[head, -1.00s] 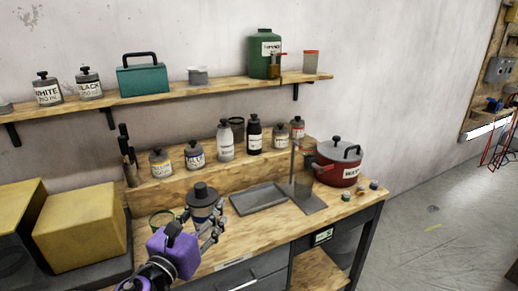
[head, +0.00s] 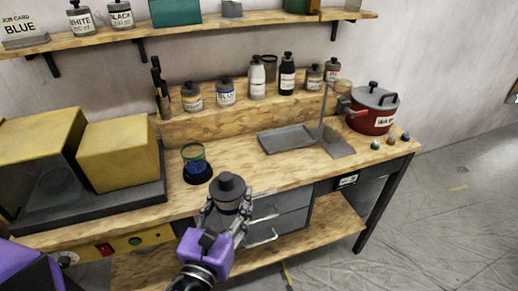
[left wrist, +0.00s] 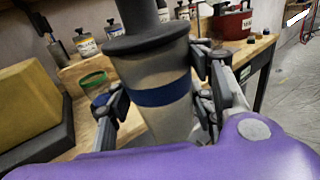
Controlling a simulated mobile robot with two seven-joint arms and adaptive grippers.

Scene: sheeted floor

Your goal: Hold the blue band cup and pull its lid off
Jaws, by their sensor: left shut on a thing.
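The blue band cup (head: 229,198) is grey and upright, with a dark knobbed lid (head: 231,184) seated on top. My left gripper (head: 228,214) is shut around its body, with fingers on both sides. In the head view the cup overlaps the bench's front edge, above the drawers. In the left wrist view the blue band (left wrist: 161,92) shows between the fingers (left wrist: 160,98), below the wide lid rim (left wrist: 146,42). The cup's underside is hidden. My right gripper is not in view.
A grey tray (head: 288,140), a stand (head: 337,150) and a red pot (head: 371,119) are farther right. Yellow boxes (head: 118,155) stand left. Lidded jars line the back ledge.

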